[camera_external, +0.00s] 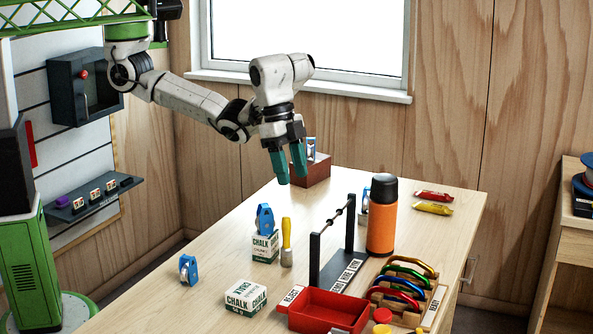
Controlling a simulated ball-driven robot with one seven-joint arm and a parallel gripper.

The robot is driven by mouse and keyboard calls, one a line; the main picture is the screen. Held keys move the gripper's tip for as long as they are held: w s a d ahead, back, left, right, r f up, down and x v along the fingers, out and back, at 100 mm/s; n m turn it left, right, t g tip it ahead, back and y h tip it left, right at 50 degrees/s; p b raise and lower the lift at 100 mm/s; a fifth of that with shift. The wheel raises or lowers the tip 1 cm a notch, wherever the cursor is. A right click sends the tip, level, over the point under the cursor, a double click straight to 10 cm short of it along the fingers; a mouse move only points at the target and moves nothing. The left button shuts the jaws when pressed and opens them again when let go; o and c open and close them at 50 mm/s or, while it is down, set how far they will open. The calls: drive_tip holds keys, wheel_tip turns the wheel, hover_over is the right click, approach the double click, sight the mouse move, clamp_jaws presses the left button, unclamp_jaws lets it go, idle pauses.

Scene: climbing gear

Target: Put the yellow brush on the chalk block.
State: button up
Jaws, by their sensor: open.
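The yellow brush (287,234) stands upright on the table, its yellow handle up and its pale end down. Just left of it is a white and green chalk block (265,248) with a blue pulley-like piece (265,218) on top. A second chalk block (246,298) lies nearer the front with a clear top. My gripper (291,180) has teal fingers pointing down, open and empty. It is in the air, above the brush in the picture; its exact height over the table is hard to tell.
An orange bottle (382,225) and a black rack (337,256) stand right of the brush. A red tray (328,310) and several coloured carabiners (405,282) are at the front right. A brown block (315,172) is behind my gripper. Another blue piece (188,269) stands at left.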

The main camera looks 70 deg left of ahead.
drive_tip(key=w+d+r+n+t+h, duration=0.1)
drive_tip(key=w+d+r+n+h, duration=0.1)
drive_tip(key=r+n, duration=0.5)
drive_tip(key=w+d+r+n+t+h, duration=0.1)
drive_tip(key=w+d+r+n, duration=0.1)
drive_tip(key=r+n, duration=0.5)
drive_tip(key=n+g+y, duration=0.4)
drive_tip(key=n+y, duration=0.2)
drive_tip(key=n, duration=1.4)
hover_over(287, 245)
drive_tip(key=f, duration=1.2)
drive_tip(key=a+f, duration=0.1)
drive_tip(key=f, duration=0.6)
drive_tip(key=shift+w+f+p, duration=0.1)
drive_tip(key=shift+w+p, duration=0.05)
drive_tip(key=shift+p, duration=0.25)
wheel_tip(287, 245, down, 4)
drive_tip(key=shift+f+p, duration=0.25)
drive_tip(key=shift+p, duration=0.1)
drive_tip(key=shift+f+p, duration=0.8)
drive_tip(key=shift+f, duration=2.4)
clamp_jaws()
